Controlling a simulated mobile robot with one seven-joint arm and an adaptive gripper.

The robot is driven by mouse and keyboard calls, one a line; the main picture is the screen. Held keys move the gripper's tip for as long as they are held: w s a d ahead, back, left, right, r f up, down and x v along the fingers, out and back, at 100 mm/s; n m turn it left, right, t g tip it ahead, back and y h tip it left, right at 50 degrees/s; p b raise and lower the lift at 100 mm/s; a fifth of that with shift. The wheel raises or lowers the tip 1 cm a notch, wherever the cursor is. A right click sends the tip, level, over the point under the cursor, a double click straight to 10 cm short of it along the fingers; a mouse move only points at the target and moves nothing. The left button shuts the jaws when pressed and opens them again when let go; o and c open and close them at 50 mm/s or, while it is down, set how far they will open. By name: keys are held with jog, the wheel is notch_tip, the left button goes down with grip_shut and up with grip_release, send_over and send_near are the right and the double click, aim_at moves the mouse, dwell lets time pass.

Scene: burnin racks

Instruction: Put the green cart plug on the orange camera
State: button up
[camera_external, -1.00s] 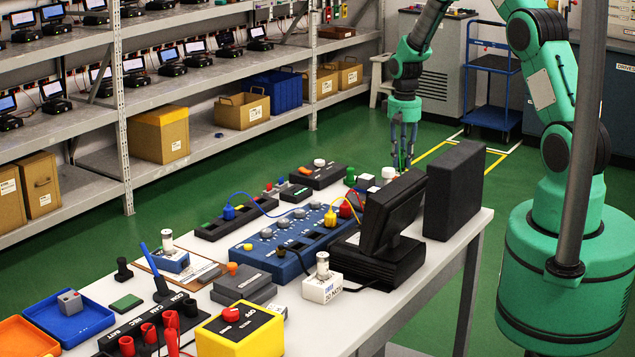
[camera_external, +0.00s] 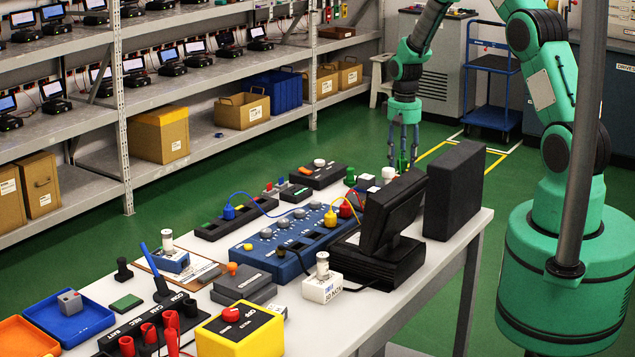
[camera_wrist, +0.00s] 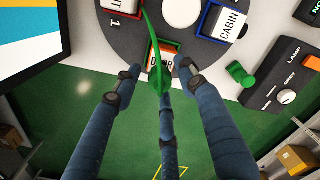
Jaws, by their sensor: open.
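A green plug (camera_wrist: 158,83) with a thin green cable is in the wrist view, between the fingertips of my gripper (camera_wrist: 160,78). The fingers are spread and stand apart around it; whether any touches it is unclear. Just beyond it, a green-framed block with an orange-red and white lettered face (camera_wrist: 165,54) sits at the rim of a dark grey disc (camera_wrist: 135,42). It may be the orange camera; I cannot tell for sure. In the external view my gripper (camera_external: 402,164) points down at the table's far end, with green between its fingers.
A blue-framed CABIN block (camera_wrist: 230,24) and a red-framed block (camera_wrist: 122,14) stand on the disc. A second green plug (camera_wrist: 240,74) lies beside a black LAMP box (camera_wrist: 290,85). A black monitor (camera_external: 388,215) and a tall black box (camera_external: 455,190) stand near my gripper.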

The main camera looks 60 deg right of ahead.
notch_tip(320, 180, up, 12)
jog(key=p, duration=0.1)
dwell(0.5)
jog(key=shift+r, duration=0.1)
dwell(0.4)
jog(key=s+a+r+n+t, duration=0.15)
jog(key=s+a+r, duration=0.35)
jog(key=a+r, duration=0.5)
jog(key=s+a+r+n+t, duration=0.15)
jog(key=s+a+r, duration=0.35)
jog(key=a+r, duration=0.55)
jog(key=s+a+r+n, duration=0.1)
jog(key=s+a+r, duration=0.1)
jog(key=s+a, duration=0.2)
jog(key=s+a+r+n+t, duration=0.1)
jog(key=s+a+r, duration=0.2)
jog(key=s, duration=0.7)
jog(key=s+a+r+n+t, duration=0.1)
jog(key=s+a+r, duration=0.2)
jog(key=s+a, duration=0.2)
jog(key=shift+s+a+n, duration=0.2)
jog(key=shift+s+n, duration=0.1)
jog(key=shift+s, duration=0.8)
